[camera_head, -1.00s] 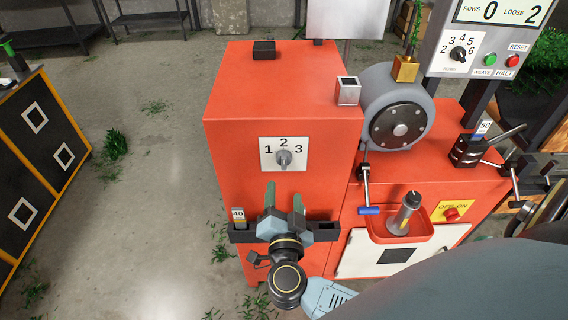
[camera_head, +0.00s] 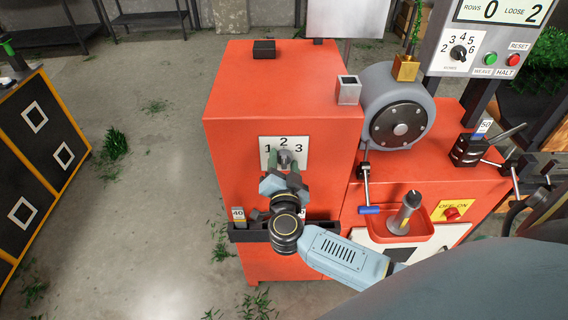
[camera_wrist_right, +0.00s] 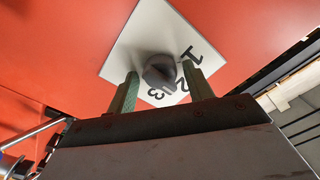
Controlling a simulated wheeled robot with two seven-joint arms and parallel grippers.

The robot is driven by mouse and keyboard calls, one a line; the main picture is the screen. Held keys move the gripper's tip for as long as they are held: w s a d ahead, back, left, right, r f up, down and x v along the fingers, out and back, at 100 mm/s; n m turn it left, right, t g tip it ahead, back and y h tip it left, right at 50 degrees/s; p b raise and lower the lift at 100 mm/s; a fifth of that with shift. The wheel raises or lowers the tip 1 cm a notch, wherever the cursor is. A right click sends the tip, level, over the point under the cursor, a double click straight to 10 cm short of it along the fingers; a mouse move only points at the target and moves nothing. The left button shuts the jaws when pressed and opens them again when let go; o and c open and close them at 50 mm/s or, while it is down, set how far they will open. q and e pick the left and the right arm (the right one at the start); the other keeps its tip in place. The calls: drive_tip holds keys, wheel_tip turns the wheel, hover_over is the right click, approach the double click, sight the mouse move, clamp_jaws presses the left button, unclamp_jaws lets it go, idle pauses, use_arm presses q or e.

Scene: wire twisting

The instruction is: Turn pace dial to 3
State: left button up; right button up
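The pace dial is a grey knob (camera_wrist_right: 160,70) on a white plate (camera_head: 299,143) marked 1, 2 and 3, on the front of the orange cabinet. My right gripper (camera_head: 285,162) is at this plate, in front of the knob. In the right wrist view its two green fingers (camera_wrist_right: 160,82) stand on either side of the knob, with gaps showing, so it is open and holds nothing. In the head view the fingers largely cover the knob, and I cannot tell which number it points to. My left gripper is not in view.
A black tray (camera_head: 257,236) with a tag marked 40 (camera_head: 238,214) sticks out below the dial, under my right wrist.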

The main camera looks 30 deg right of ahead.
drive_tip(key=c, duration=0.8)
drive_tip(key=shift+m, duration=0.3)
drive_tip(key=shift+m+p, duration=0.5)
drive_tip(key=shift+m, duration=0.7)
drive_tip(key=m, duration=0.2)
drive_tip(key=shift+m, duration=0.4)
drive_tip(key=m, duration=0.3)
drive_tip(key=shift+f, duration=0.1)
drive_tip(key=shift+m, duration=1.5)
drive_tip(key=o, duration=1)
